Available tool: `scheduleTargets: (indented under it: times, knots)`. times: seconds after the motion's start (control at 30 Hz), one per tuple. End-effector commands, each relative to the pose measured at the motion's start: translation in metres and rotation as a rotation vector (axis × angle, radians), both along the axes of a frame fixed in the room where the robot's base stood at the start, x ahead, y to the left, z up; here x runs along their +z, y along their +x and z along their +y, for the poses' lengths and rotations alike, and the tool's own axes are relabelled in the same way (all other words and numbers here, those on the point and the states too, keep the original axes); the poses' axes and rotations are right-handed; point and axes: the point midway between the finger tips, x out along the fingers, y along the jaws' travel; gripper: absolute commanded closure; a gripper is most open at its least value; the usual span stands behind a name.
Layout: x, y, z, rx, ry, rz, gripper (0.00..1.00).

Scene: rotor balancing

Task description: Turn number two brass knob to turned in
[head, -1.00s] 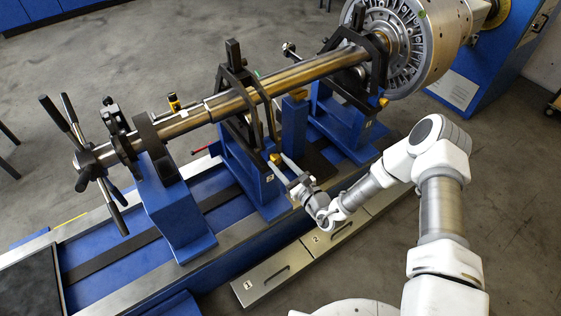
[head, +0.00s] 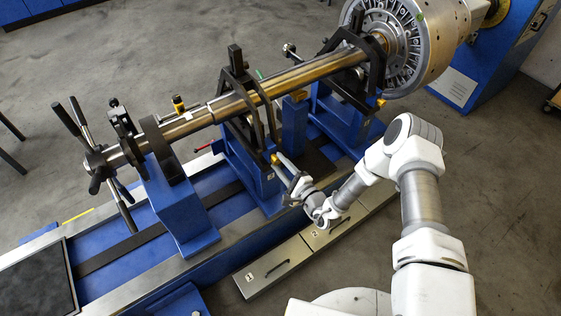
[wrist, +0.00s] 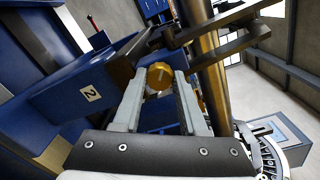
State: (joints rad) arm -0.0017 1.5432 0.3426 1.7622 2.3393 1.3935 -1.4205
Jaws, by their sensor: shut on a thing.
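The number two brass knob (wrist: 159,77) sits on the blue pedestal (wrist: 60,105), whose plate (wrist: 90,95) reads 2 in the wrist view. My gripper (wrist: 160,84) is shut on the knob, with one finger on each side of it. A short pale mark shows on the knob's face. In the head view, the knob (head: 275,158) is small at the near side of the middle pedestal, and my gripper (head: 279,161) reaches it from the lower right. The fingers partly hide the knob there.
The long metal shaft (head: 290,82) runs above the knob through black bearing frames (head: 240,85) to a large rotor (head: 400,40). Another brass knob (head: 381,101) is on the right pedestal. Grey floor is open at lower right.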

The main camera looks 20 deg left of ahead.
Motion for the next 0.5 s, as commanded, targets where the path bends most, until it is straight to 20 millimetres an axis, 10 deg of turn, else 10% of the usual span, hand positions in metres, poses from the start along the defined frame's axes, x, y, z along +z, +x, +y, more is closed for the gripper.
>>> scheduleTargets:
  times: [0.5]
  knots:
    - [-0.0007,-0.0010,-0.0001,0.001,-0.299,-0.346,1.00]
